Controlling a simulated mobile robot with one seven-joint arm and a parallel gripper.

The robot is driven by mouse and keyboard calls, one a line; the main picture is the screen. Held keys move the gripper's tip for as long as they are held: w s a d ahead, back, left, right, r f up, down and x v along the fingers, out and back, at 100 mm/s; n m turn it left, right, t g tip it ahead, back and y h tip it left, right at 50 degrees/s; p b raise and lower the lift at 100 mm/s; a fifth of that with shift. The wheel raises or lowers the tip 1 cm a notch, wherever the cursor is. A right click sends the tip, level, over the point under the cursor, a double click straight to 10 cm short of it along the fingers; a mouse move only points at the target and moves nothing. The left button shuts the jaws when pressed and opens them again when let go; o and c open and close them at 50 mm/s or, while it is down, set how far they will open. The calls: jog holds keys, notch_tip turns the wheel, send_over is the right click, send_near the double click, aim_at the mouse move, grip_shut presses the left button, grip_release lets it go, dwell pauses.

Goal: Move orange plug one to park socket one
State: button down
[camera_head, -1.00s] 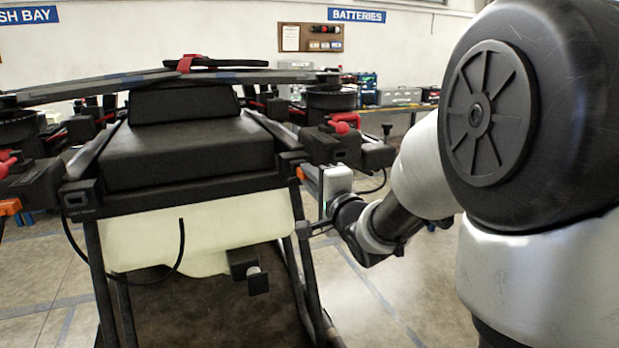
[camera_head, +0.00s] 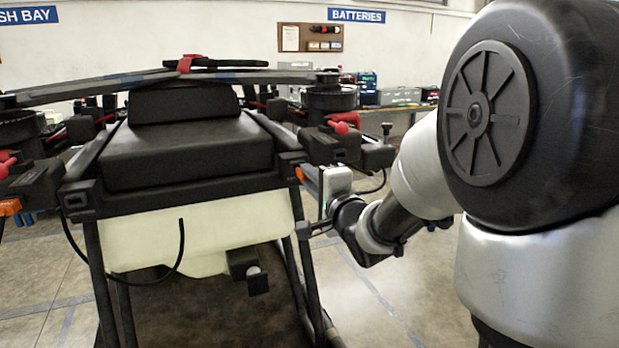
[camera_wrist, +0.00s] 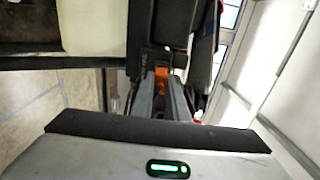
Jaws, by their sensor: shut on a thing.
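In the wrist view the fingers of my gripper (camera_wrist: 162,100) are closed around an orange piece (camera_wrist: 161,77), which looks like the orange plug. It lies between the fingertips, against a dark part of the drone. In the head view my gripper is by the drone's right side, under the right arm mount, and an orange bit (camera_head: 299,173) shows just beside it. The fingertips are mostly hidden there. Another orange part (camera_head: 10,207) sits under the drone's left arm. I cannot make out which part is park socket one.
The large black drone (camera_head: 190,145) with its pale tank (camera_head: 200,230) fills the left. Its landing legs (camera_head: 310,280) stand close to my gripper. A black cable (camera_head: 182,250) hangs in front of the tank. A bench with batteries (camera_head: 400,97) stands behind. The floor at right is clear.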

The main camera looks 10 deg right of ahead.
jog(key=shift+w+a, duration=0.25)
jog(key=shift+w, duration=0.95)
jog(key=c, duration=1.6)
grip_release()
jog(key=shift+c, duration=0.2)
jog(key=shift+s, duration=0.1)
